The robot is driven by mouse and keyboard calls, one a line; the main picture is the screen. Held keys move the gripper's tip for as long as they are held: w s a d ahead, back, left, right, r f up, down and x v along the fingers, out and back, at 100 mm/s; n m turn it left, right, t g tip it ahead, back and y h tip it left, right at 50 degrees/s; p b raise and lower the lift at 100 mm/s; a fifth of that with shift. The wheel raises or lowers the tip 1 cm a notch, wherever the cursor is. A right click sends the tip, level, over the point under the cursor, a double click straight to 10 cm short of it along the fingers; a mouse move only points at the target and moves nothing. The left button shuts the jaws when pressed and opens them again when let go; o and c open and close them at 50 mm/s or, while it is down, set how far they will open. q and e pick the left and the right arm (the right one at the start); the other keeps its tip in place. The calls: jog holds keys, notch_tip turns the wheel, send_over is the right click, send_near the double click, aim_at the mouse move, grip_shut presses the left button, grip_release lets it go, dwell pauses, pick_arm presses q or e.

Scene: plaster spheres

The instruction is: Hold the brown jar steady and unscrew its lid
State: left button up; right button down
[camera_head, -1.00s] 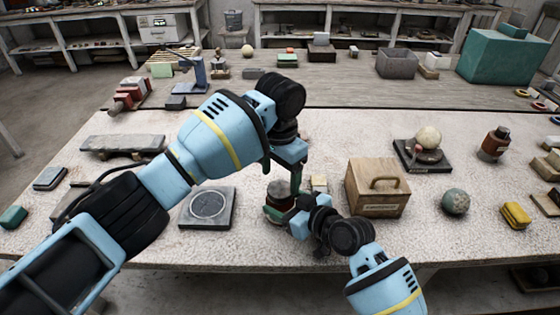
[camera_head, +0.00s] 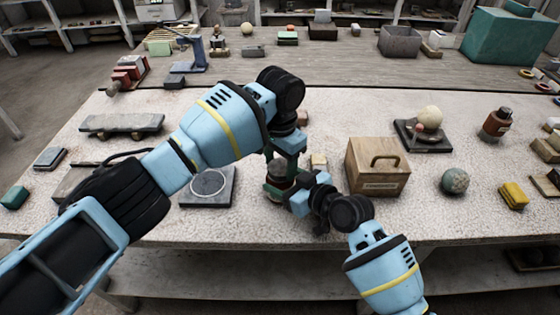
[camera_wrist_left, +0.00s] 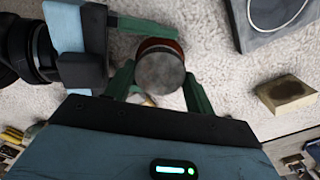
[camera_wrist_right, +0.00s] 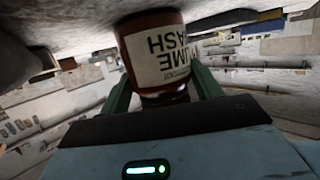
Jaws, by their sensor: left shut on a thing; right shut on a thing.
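The brown jar (camera_head: 281,182) stands upright on the near part of the pale table, mostly hidden between my two grippers. Its label, reading "LIME WASH", shows upside down in the right wrist view (camera_wrist_right: 163,52). Its dark round lid (camera_wrist_left: 159,73) shows in the left wrist view. My left gripper (camera_wrist_left: 160,88) comes from above with its green fingers on either side of the lid, shut on it. My right gripper (camera_wrist_right: 163,90) comes in from the right, shut on the jar's body; its fingers flank the jar.
A wooden box with a handle (camera_head: 378,168) stands right of the jar. A grey plate with a ring (camera_head: 226,190) lies to the left, and a small tan block (camera_head: 318,160) just behind. A second brown bottle (camera_head: 495,124) stands far right. The table's front edge is close.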

aim_at(280, 167)
pick_arm(q)
jog(key=n, duration=0.6)
pick_arm(e)
jog(key=shift+f, duration=0.1)
pick_arm(q)
jog(key=shift+r, duration=0.3)
dwell(0.4)
jog(key=shift+r, duration=0.75)
jog(key=shift+r, duration=0.1)
jog(key=shift+r, duration=2)
pick_arm(e)
jog(key=shift+c, duration=1.2)
grip_release()
